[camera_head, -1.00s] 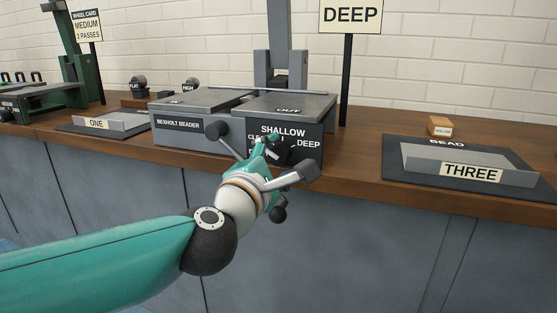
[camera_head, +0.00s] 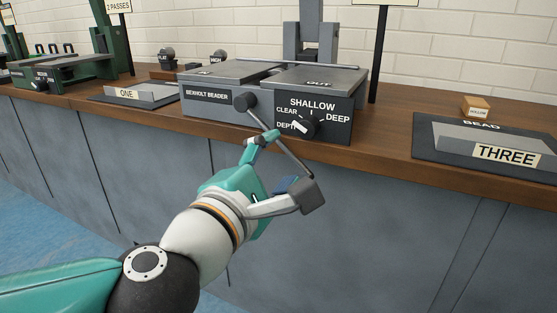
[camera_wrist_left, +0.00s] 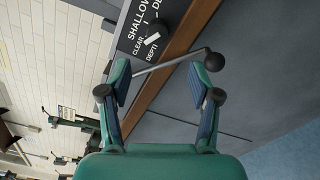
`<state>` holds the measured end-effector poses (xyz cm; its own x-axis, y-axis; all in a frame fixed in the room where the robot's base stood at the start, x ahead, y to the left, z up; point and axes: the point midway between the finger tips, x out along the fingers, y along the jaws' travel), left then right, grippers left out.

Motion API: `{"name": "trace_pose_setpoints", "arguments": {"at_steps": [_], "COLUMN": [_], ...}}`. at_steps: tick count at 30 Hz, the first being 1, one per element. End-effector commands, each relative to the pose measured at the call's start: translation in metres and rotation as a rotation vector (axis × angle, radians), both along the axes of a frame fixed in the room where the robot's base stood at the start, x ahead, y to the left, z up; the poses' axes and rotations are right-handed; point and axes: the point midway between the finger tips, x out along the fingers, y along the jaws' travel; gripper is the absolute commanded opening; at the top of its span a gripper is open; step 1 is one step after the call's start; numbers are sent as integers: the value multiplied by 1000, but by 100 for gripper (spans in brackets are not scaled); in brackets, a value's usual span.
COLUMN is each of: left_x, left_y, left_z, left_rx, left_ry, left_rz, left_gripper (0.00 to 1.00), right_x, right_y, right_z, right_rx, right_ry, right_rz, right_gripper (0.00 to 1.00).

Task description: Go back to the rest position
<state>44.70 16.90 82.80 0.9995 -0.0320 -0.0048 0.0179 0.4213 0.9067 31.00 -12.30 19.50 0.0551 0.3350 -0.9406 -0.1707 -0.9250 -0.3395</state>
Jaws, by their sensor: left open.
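My left gripper (camera_head: 275,163) is open and empty in the head view, in front of the bexholt beader (camera_head: 220,104) and below its depth knob. The black knob (camera_head: 309,125) is fully uncovered; its pale pointer mark sits on the left side, towards the CLEAR and DEPTH lettering. In the left wrist view the open fingers (camera_wrist_left: 160,78) stand apart, with the knob (camera_wrist_left: 154,38) beyond them. A grey crank rod with dark ball ends (camera_wrist_left: 213,62) crosses beyond or between the fingertips; I cannot tell whether they touch. My right gripper is not in view.
The wooden bench (camera_head: 385,168) runs across the view, with blue-grey cabinet fronts below. Tray ONE (camera_head: 140,93) is left of the beader, tray THREE (camera_head: 490,148) right. A small wooden block (camera_head: 476,106) stands behind tray THREE. Blue floor (camera_head: 50,235) shows at lower left.

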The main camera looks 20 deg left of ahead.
Motion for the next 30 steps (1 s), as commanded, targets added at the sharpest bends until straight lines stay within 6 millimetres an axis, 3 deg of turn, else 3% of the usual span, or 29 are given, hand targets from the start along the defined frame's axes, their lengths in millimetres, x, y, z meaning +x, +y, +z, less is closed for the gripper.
{"name": "trace_pose_setpoints", "arguments": {"at_steps": [10, 14, 17, 20, 23, 26, 30], "left_x": [5, 30, 55, 79, 94, 94, 68], "left_y": [8, 17, 23, 32, 42, 49, 51], "left_z": [-1, -30, -73, -134, -208, -285, -389], "left_rx": [3, 47, 101, 195, 321, 458, 639], "left_ry": [13, 102, 213, 351, 505, 655, 852], "left_rz": [23, 74, 113, 141, 127, 60, -122], "left_gripper": [63, 63, 63, 63, 63, 63, 63], "right_x": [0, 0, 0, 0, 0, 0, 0], "right_y": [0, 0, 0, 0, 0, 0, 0], "right_z": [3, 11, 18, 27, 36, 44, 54], "right_rx": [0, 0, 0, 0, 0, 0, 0], "right_ry": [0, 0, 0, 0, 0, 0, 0], "right_rz": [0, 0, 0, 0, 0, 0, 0], "right_gripper": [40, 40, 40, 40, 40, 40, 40]}}
